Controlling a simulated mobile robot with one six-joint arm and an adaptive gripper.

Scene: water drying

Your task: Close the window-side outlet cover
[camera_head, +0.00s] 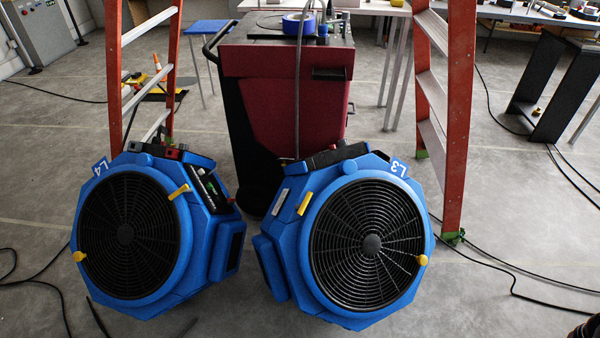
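Two blue drying fans with round black grilles stand side by side on the floor. The left fan (163,295) carries a label that reads L4. The right fan (290,240) carries an L3 label, upside down. Each has small yellow tabs, one at the left edge of the left grille (79,257) and one at the right edge of the right grille (421,260). I cannot tell which part is the window-side outlet cover, or whether it is open or shut. My gripper is not in view.
A dark red wheeled cabinet (285,62) stands behind the fans. Orange ladder legs rise at left (115,75) and right (460,120). Black cables (500,268) run over the grey floor on both sides.

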